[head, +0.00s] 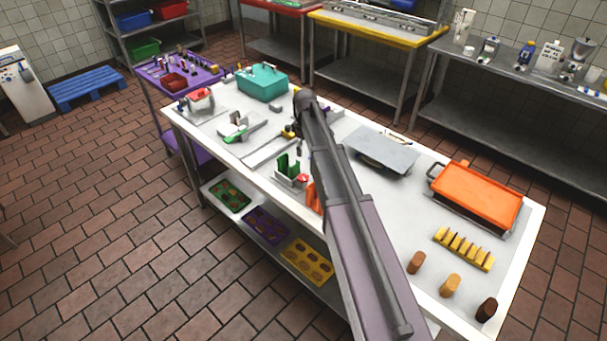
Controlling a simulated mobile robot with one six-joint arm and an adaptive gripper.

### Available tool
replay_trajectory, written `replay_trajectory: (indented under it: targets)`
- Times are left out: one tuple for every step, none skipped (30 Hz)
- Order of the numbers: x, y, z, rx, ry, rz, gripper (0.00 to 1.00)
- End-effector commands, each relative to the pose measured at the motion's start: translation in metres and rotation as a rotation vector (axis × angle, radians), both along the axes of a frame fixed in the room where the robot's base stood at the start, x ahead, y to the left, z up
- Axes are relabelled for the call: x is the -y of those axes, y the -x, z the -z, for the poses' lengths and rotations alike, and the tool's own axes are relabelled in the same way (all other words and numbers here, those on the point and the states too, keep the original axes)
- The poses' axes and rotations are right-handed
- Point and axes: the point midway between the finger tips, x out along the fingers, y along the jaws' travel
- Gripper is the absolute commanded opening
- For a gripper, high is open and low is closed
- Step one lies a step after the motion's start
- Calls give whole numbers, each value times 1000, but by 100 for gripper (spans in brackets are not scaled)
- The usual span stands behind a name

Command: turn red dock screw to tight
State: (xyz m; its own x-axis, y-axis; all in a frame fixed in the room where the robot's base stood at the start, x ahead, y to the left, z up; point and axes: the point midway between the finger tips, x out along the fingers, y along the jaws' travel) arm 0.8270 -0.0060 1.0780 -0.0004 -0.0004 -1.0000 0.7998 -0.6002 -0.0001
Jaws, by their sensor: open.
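My arm crosses the middle of the head view and hides part of the white worktable (525,235). I cannot make out my gripper's fingers; they seem to be hidden behind the arm. A small red part (303,179) shows beside a green upright block (289,167), just left of the arm. A red and white device (201,98) stands at the table's far left end. I cannot tell which of these red things is the dock, and no screw can be made out at this size.
A teal bin (262,82) stands at the far left of the table. A grey plate (382,150), an orange tray (478,194) and a yellow rack (463,249) lie right of the arm. Several brown and tan pegs stand at the near right. A purple cart (152,80) adjoins the far end.

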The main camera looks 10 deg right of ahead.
Motion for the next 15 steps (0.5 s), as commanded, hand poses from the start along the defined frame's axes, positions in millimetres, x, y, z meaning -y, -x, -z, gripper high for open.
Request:
replay_trajectory:
  targets:
    - [0, 0, 0, -1, -1, -3, 100]
    - [0, 0, 0, -1, -1, -4, 100]
    - [0, 0, 0, -1, -1, -4, 100]
    - [0, 0, 0, -1, -1, -4, 100]
    - [0, 0, 0, -1, -1, -3, 100]
    - [0, 0, 0, -1, -1, -3, 100]
    - [0, 0, 0, -1, -1, -3, 100]
    - [0, 0, 0, -1, -1, -3, 100]
    - [0, 0, 0, 0, 0, -3, 100]
    - [0, 0, 0, 0, 0, -2, 100]
    - [0, 0, 1, 0, 0, -2, 100]
    - [0, 0, 1, 0, 0, -2, 100]
    - [0, 0, 2, 0, 0, -2, 100]
    - [0, 0, 2, 0, 0, -2, 100]
    - [0, 0, 4, 0, 0, -2, 100]
